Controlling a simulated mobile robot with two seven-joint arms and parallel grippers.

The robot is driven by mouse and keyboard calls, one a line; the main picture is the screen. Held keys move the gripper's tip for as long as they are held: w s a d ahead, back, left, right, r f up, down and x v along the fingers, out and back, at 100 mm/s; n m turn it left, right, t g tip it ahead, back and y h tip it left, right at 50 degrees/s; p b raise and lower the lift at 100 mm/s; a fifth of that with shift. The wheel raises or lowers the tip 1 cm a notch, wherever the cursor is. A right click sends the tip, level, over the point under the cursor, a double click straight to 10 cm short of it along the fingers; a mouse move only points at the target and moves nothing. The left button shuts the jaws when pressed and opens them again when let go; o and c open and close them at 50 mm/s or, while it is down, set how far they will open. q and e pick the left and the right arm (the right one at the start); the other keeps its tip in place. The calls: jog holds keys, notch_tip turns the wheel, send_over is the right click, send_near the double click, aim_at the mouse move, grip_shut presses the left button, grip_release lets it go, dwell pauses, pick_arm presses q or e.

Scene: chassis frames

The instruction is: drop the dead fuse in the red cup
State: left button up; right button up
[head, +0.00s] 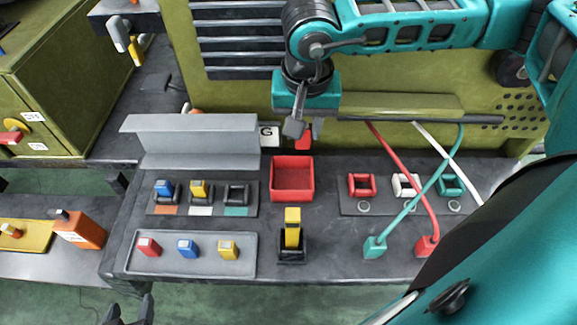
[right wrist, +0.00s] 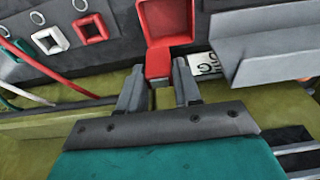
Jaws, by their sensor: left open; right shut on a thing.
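The red cup (head: 292,196) is a square, open-topped box standing on the dark bench in the middle of the head view. It also shows at the top of the right wrist view (right wrist: 168,20). My right gripper (head: 300,130) comes from behind the bench and is shut on a red fuse (right wrist: 158,64). The fuse (head: 305,138) is just behind the cup's far wall in the head view, partly hidden by the gripper. I cannot tell whether it touches the cup. My left gripper (head: 131,311) is open and empty at the bottom left, partly cut off.
A grey tray (head: 207,264) holds red, blue and yellow fuses. Behind it, a fuse holder (head: 244,208) has blue and yellow fuses and an empty slot. A yellow fuse (head: 292,228) stands in a black socket. A grey angled rail (head: 190,130) and several cables flank the cup.

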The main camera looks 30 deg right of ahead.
aim_at(302, 146)
jog(key=shift+f+b, duration=1)
jog(key=shift+f, duration=1.5)
jog(key=o, duration=1.1)
notch_tip(302, 146, up, 13)
jog(key=s+a, duration=0.1)
jog(key=shift+s, duration=0.35)
